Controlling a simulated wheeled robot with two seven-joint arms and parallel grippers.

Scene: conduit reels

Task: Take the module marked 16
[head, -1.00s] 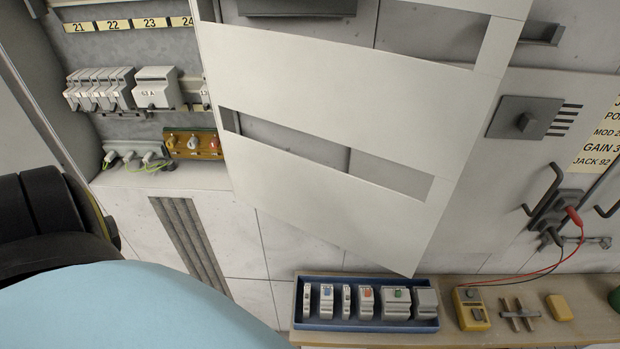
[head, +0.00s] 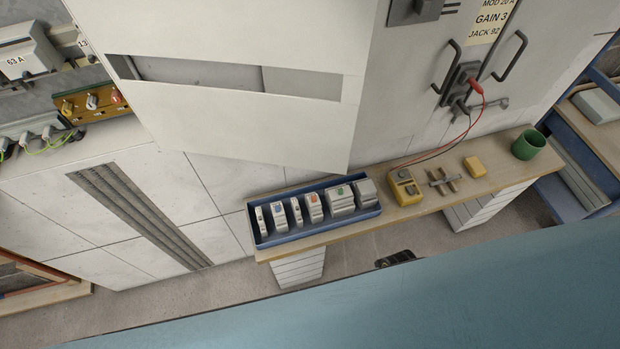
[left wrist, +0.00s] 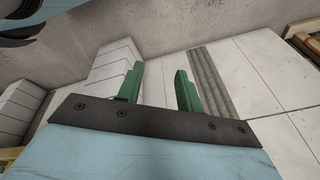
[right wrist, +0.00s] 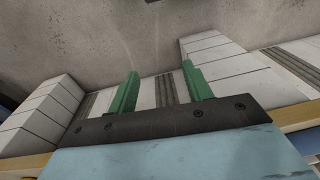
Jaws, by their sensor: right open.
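Several grey-white modules stand in a row in a blue tray (head: 318,229) on the wooden bench. They include one with a blue mark (head: 279,218), one with an orange mark (head: 314,207) and a wider one with a green mark (head: 340,198). No number 16 is readable on any of them. In the left wrist view my left gripper (left wrist: 160,88) has its green fingers apart with nothing between them. In the right wrist view my right gripper (right wrist: 160,85) is also open and empty. Neither gripper shows in the head view.
A tilted white panel (head: 250,128) hangs in front of the cabinet, above the tray. A yellow meter (head: 404,188) with red and black leads, a yellow block (head: 475,166) and a green mug (head: 528,144) stand on the bench (head: 440,205). Rail modules (head: 27,55) sit upper left.

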